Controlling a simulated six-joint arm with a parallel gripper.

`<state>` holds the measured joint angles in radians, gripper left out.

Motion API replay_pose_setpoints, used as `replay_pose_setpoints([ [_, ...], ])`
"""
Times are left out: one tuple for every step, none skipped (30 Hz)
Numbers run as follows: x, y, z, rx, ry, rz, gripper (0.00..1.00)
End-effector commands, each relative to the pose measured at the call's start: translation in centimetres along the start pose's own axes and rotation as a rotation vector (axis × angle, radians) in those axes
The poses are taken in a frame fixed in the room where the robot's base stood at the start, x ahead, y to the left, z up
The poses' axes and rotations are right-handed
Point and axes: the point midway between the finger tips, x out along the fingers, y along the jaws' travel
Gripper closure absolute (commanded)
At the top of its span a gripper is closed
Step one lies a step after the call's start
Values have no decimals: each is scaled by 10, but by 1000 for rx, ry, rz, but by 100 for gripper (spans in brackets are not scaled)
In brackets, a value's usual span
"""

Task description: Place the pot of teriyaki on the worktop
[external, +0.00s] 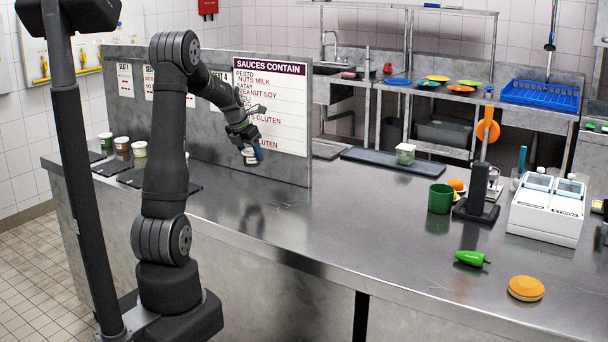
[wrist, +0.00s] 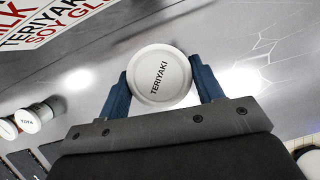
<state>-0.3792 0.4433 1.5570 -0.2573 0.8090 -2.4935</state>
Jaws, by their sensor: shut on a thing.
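The pot of teriyaki (wrist: 160,76) has a round white lid lettered TERIYAKI. In the wrist view it sits between the blue fingers of my gripper (wrist: 162,88), which is shut on it. In the external view my gripper (external: 250,155) is in front of the sauces sign, and the pot is mostly hidden by the fingers. The pot is held above the steel worktop (external: 330,225), whose surface reflects the arm below. The pot looks roughly upright.
Several other pots (external: 122,144) stand on dark mats at the worktop's left end. The sauces sign panel (external: 270,100) rises behind my gripper. The middle worktop is clear.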

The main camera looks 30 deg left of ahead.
Motion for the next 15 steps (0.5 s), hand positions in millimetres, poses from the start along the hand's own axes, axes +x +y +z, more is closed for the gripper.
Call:
replay_pose_setpoints([
  [-7,25,3,-66,-3,29,64],
  [-11,36,4,-100,-2,43,64],
  [-16,50,4,-142,-2,60,64],
  [-19,60,5,-170,-2,73,64],
  [-22,68,4,-196,-1,82,64],
  [-26,77,5,-224,-1,93,64],
  [-28,83,4,-241,-1,100,64],
  [-30,88,4,-257,-1,107,64],
  [-32,93,5,-271,-2,113,64],
  [-33,97,4,-281,-1,116,64],
  [-34,100,3,-289,0,118,64],
  [-33,106,2,-296,1,121,64],
  [-31,110,0,-299,1,122,64],
  [-29,115,-2,-301,2,122,64],
  [-26,122,-5,-301,2,123,64],
])
